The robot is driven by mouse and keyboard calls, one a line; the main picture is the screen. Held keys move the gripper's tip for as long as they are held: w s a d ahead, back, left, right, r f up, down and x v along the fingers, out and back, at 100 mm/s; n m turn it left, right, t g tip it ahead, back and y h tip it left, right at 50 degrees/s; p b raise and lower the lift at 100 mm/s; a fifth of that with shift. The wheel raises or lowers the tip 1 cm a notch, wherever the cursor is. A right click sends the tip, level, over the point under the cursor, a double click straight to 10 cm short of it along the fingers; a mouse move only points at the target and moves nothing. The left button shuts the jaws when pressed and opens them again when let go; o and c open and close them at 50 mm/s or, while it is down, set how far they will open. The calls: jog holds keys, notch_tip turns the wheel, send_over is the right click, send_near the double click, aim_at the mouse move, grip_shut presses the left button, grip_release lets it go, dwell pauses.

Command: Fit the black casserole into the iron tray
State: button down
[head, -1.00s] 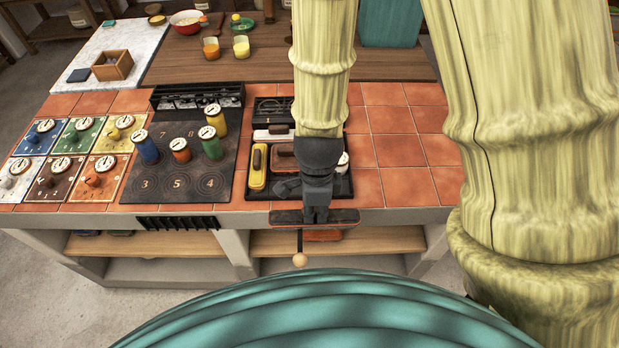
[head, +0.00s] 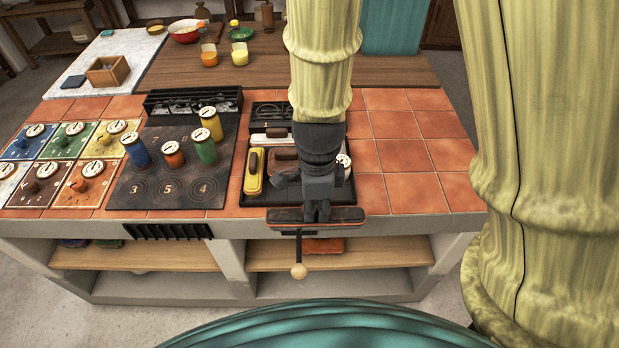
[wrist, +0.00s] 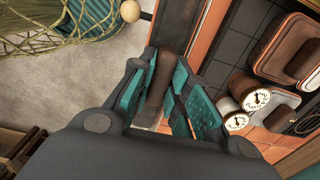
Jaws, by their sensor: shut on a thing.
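My gripper (wrist: 165,100) is shut on the brown handle (wrist: 168,55) of a dark piece, which I take for the black casserole (wrist: 186,22). In the head view the casserole is a dark oblong with a reddish edge (head: 345,216), overlapping the counter's front edge in the picture. My gripper (head: 318,208) hides its middle. The black iron tray (head: 262,200) lies just behind it on the counter. It holds a yellow casserole (head: 253,172), pale ones with brown handles (wrist: 290,45), and round white-topped pieces (wrist: 235,122). My arm hides part of the tray. The height gap cannot be told.
A dark numbered hotplate (head: 150,195) with several coloured canisters stands left of the tray. Coloured dial cards (head: 72,140) lie farther left. The orange tiles (head: 405,155) at right are clear. A wooden ball on a stick (head: 298,271) shows below the counter edge.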

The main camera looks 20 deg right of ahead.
jog(key=shift+w+d+f+p, duration=0.5)
jog(key=shift+w+f, duration=0.3)
jog(key=shift+w, duration=1.25)
jog(key=shift+w+d+f+p, duration=0.25)
jog(key=shift+w+f+p, duration=0.4)
jog(key=shift+w, duration=1.35)
jog(key=shift+w+d+f+p, duration=0.45)
jog(key=shift+w+f, duration=0.45)
jog(key=shift+w, duration=1.15)
jog(key=c, duration=1.6)
grip_release()
jog(key=shift+f, duration=0.15)
jog(key=shift+c, duration=0.2)
notch_tip(320, 180, up, 12)
jog(key=b, duration=0.1)
jog(key=shift+r+b, duration=0.2)
jog(key=shift+b, duration=0.2)
